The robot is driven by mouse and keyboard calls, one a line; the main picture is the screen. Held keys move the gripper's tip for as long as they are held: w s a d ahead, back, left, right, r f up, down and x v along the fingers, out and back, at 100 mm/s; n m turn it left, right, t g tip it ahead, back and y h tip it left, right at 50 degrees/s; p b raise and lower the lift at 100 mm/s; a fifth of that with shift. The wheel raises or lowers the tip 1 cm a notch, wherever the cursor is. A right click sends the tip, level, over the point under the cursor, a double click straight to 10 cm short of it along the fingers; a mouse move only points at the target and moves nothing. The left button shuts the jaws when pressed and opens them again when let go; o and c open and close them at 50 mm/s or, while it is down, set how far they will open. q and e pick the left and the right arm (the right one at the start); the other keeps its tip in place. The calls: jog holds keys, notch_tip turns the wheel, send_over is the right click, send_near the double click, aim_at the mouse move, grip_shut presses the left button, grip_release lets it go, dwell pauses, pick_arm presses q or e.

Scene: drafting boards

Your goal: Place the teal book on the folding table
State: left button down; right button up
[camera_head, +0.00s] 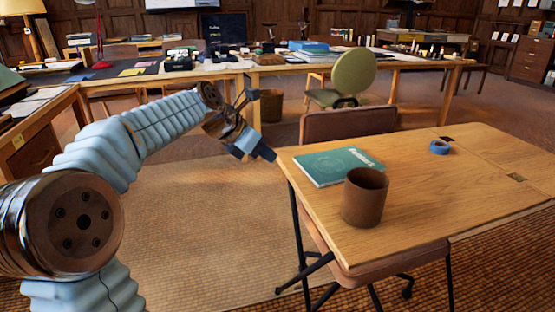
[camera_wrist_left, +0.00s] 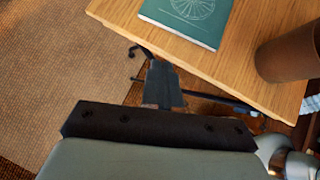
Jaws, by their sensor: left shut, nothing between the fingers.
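The teal book (camera_head: 336,166) lies flat near the left edge of the wooden folding table (camera_head: 440,205). It also shows at the top of the left wrist view (camera_wrist_left: 192,14), partly cut off by the frame, on the table top (camera_wrist_left: 150,30). My left gripper (camera_head: 262,152) is just off the table's left edge, beside the book and apart from it. It is shut and empty; its fingers show in the left wrist view (camera_wrist_left: 162,82). My right gripper is not in view.
A brown cup (camera_head: 364,198) stands right in front of the book. A blue tape roll (camera_head: 439,147) lies farther back on the table. A brown chair (camera_head: 350,123) stands behind the table. Cluttered desks line the back.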

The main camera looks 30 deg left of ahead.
pick_arm(q)
jog(key=shift+v, duration=1.7)
